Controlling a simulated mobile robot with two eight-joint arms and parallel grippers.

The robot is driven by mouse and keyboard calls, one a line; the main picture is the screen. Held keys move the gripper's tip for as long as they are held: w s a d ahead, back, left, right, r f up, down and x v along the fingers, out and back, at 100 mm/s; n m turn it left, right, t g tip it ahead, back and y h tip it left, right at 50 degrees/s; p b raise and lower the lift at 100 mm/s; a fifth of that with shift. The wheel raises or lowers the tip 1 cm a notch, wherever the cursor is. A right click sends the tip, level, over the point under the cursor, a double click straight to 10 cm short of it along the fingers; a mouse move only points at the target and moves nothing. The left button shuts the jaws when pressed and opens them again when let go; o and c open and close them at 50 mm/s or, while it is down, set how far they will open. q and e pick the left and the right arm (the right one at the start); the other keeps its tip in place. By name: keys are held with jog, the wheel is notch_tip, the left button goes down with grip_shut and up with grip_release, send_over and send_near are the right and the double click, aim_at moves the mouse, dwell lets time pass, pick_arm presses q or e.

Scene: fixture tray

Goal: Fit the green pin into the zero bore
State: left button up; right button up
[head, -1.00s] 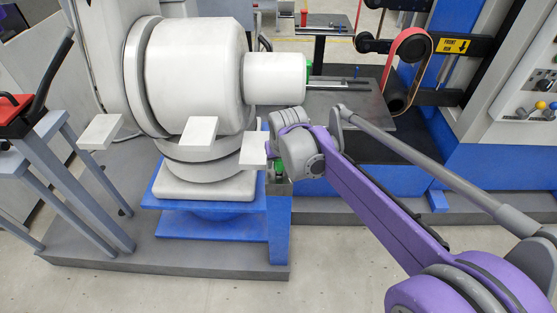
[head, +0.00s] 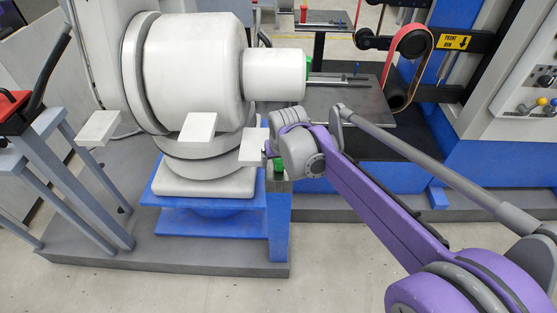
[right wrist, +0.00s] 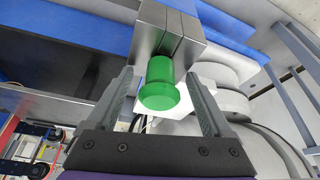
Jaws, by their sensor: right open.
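The green pin (right wrist: 160,85) is a short cylinder with a wider round head facing my right wrist camera. Its far end meets a grey metal block (right wrist: 170,38) with a slit; how deep it sits is hidden. My right gripper (right wrist: 160,76) is open, with one finger on each side of the pin and visible gaps to both. In the head view the pin (head: 278,165) shows at the top of a blue post, just below the right gripper (head: 270,150), which is mostly hidden by its wrist. I cannot make out the zero bore. My left gripper is not in view.
A large white machine (head: 195,70) with flat white paddles (head: 198,127) stands close left of the right gripper. A dark plate (head: 350,105) and a belt machine (head: 410,60) lie behind my arm. Open floor (head: 380,260) shows in front.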

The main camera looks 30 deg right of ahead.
pick_arm(q)
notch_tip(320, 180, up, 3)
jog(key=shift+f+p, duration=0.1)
jog(key=shift+p, duration=1.1)
pick_arm(e)
jog(key=v, duration=1)
jog(key=shift+r, duration=0.3)
jog(key=shift+s, duration=0.1)
jog(key=s+a+f+n, duration=0.1)
jog(key=s+a+f, duration=0.2)
jog(key=s+f, duration=0.25)
jog(key=s+a+f+n+y, duration=0.1)
jog(key=s+a+f, duration=0.25)
jog(key=s, duration=0.35)
jog(key=s+a+f+n, duration=0.1)
jog(key=s+a+f, duration=0.2)
jog(key=s+f, duration=0.3)
pick_arm(q)
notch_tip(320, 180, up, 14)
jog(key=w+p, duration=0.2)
jog(key=p, duration=1)
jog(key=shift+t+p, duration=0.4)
pick_arm(e)
notch_tip(320, 180, up, 15)
jog(key=t, duration=0.1)
jog(key=shift+w, duration=0.4)
jog(key=shift+s+d+f, duration=0.15)
